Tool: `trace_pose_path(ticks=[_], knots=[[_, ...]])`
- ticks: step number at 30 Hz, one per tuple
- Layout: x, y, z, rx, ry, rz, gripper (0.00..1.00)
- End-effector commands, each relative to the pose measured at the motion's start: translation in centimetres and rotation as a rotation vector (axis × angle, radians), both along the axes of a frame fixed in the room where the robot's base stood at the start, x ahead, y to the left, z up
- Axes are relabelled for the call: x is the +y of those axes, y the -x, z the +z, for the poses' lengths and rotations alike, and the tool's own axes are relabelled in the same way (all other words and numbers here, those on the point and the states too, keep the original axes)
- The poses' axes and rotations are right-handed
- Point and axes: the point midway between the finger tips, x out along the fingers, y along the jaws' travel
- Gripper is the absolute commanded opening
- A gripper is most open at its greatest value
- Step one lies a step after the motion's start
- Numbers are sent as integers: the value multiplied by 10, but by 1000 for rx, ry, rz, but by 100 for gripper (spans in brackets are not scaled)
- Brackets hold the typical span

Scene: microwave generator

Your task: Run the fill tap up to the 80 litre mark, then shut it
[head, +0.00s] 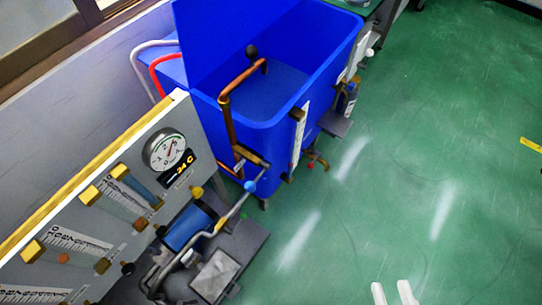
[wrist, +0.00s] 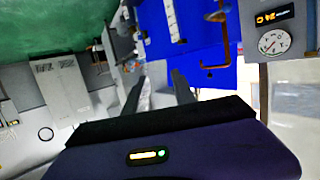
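The blue tank (head: 262,110) stands open-topped at the centre, and a copper spout (head: 228,105) bends over its rim. A white level scale (head: 300,137) is on its outer side; its marks and any level are too small to read. A blue-knobbed lever (head: 250,186) sits on the pipework by the tank's near side. I cannot tell whether this is the fill tap or how it is set. No stream shows at the spout. My gripper (head: 392,293) is open and empty at the bottom edge, over the floor. In the wrist view its dark fingers (wrist: 156,92) are apart, with the tank (wrist: 200,38) beyond.
A grey panel (head: 110,205) with a round dial (head: 165,150) and flow tubes stands at the left. A blue cylindrical motor (head: 190,226) and pipes lie before it.

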Motion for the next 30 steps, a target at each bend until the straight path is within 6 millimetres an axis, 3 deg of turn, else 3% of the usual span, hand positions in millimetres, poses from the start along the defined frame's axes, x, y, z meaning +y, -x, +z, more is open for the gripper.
trace_pose_path(ticks=[5, 11, 17, 23, 30], knots=[[-2, -32, -1, -89, -4, -24, 32], [1, -90, -29, -227, 90, -21, 32], [15, -155, -47, -396, 295, 32, 32], [44, -223, -61, -575, 563, 129, 32], [98, -294, -85, -792, 932, 332, 32]])
